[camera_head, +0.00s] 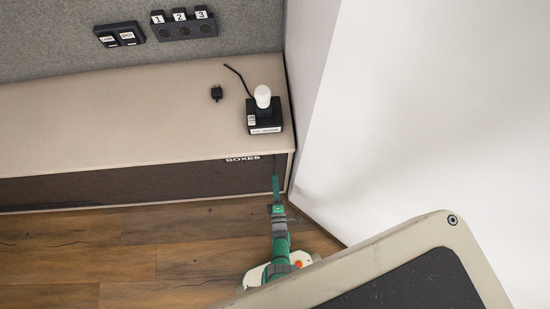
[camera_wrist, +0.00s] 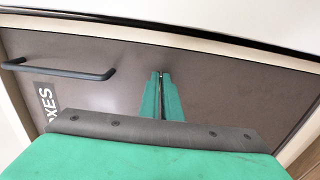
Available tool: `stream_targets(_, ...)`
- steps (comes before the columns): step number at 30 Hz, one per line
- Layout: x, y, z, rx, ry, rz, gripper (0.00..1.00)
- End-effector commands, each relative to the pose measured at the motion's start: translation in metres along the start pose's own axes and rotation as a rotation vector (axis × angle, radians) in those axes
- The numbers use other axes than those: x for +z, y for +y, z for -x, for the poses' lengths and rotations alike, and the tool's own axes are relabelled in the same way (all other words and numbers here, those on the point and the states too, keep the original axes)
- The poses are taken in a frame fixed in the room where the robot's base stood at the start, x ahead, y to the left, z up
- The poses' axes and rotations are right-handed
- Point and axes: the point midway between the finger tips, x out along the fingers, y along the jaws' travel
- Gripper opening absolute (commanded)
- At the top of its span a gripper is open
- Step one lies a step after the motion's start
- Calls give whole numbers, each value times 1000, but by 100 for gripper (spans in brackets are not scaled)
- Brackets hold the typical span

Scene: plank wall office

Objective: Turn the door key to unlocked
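My gripper (camera_wrist: 160,76) has two green fingers close together, with only a thin dark line between them in the wrist view. Their tips are at or very near the dark brown cabinet door (camera_wrist: 110,45). No key can be made out; anything at or between the fingertips is hidden. In the head view my gripper (camera_head: 275,182) is in front of the right end of the dark door front (camera_head: 130,182), below and right of the "BOXES" label (camera_head: 243,159).
A black bar handle (camera_wrist: 65,72) is on the door, left of my fingers. A black device with a white knob (camera_head: 263,97) and a small black plug (camera_head: 216,93) are on the beige cabinet top (camera_head: 110,110). A white wall (camera_head: 430,110) is close on the right.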

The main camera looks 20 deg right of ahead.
Motion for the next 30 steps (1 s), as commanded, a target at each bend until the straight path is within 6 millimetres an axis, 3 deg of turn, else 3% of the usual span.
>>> stream_targets(11,-1,0,0,0,3,-142,0)
stream_targets(30,-1,0,1,-1,4,-731,0)
